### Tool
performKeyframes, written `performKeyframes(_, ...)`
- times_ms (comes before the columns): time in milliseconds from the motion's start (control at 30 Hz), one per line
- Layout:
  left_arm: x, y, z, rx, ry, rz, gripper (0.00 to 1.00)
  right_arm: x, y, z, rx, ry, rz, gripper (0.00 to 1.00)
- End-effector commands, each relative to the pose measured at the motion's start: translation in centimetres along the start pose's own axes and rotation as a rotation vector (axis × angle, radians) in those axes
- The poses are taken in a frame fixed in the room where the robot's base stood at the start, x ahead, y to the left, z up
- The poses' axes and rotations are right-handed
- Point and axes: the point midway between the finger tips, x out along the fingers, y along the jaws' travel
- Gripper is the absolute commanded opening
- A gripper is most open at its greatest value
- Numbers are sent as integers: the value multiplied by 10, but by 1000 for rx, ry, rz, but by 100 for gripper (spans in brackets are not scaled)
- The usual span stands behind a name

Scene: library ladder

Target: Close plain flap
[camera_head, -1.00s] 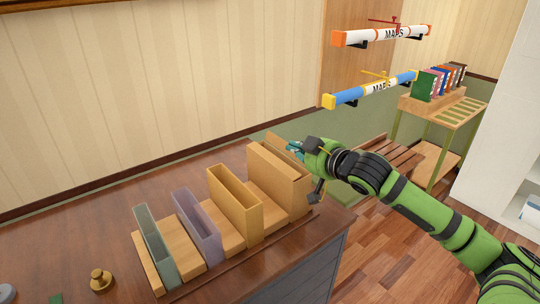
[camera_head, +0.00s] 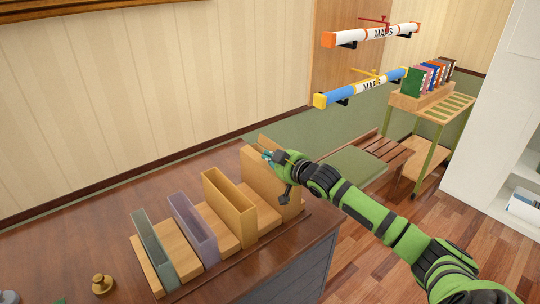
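A wooden rack of upright slots stands on the brown desk, with a grey-green slot (camera_head: 155,250), a purple slot (camera_head: 194,230), an orange-yellow slot (camera_head: 229,202) and a plain wood slot (camera_head: 262,185) at its right end. I cannot make out a separate flap on the plain slot. My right gripper (camera_head: 280,176) is at the upper right edge of the plain slot and covers part of it. Its dark fingers are spread apart, with nothing seen between them. I cannot tell whether it touches the wood. My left gripper is out of view.
A brass weight (camera_head: 103,285) stands on the desk (camera_head: 95,220) at the left. A slatted wooden bench (camera_head: 385,152) lies behind my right arm. Two map tubes (camera_head: 360,87) hang on the wall. A shelf cart (camera_head: 440,108) with books stands at the back right.

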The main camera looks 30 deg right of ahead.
Motion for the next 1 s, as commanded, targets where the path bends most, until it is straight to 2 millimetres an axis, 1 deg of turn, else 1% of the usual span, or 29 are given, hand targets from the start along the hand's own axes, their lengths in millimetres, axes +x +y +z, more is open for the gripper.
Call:
performKeyframes(300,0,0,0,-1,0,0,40,0,0,2,3,-1,-1,0)
performKeyframes(433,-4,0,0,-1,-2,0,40,2,-1,8,66,-3,-17,0)
performKeyframes(500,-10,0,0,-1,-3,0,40,2,0,11,95,-3,-23,0)
performKeyframes(800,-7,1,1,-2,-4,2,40,3,0,16,90,-7,-22,0)
performKeyframes(900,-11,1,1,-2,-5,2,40,3,0,12,90,-7,-22,0)
performKeyframes(1000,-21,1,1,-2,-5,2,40,1,2,1,90,-4,-21,0)
